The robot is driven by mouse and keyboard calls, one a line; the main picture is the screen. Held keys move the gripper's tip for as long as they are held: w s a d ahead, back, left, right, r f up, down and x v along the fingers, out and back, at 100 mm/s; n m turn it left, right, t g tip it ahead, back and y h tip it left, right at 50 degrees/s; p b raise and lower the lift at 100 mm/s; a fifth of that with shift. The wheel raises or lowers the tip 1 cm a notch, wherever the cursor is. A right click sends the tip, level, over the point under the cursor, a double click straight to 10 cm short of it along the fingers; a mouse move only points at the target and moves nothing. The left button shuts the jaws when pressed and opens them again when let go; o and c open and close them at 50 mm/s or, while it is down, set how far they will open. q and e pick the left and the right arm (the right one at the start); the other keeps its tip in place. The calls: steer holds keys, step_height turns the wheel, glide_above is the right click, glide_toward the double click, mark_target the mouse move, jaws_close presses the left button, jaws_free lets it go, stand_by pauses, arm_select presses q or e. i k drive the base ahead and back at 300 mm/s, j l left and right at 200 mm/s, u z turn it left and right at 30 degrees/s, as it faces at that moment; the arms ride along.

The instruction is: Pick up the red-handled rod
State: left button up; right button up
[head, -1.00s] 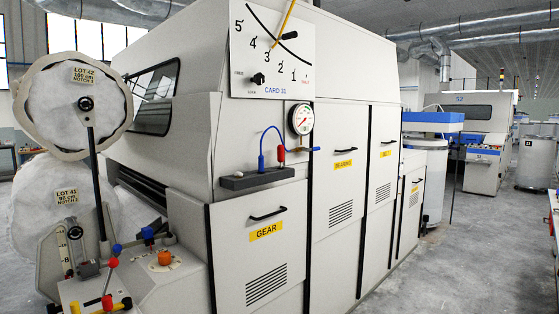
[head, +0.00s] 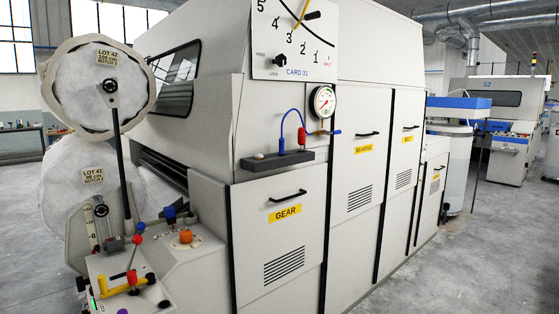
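Neither of my grippers is in view. A red grip (head: 302,136) stands at the right end of a dark grey ledge (head: 270,163) on the card machine's front, joined to a thin blue curved line. A second candidate is at lower left, where a thin rod (head: 133,258) rises from a red block (head: 132,276) to a red piece (head: 137,239) with a blue ball above it. I cannot tell which of these is the red-handled rod.
The machine (head: 205,110) has a GEAR door (head: 285,245) with a handle. Two wrapped lap rolls (head: 100,88) stand left. The floor (head: 470,270) at right is clear.

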mark_target(302, 134)
steer(key=i+l+u, duration=0.1)
steer(key=i+l, duration=0.65)
steer(key=l, duration=0.3)
steer(key=u, duration=0.05)
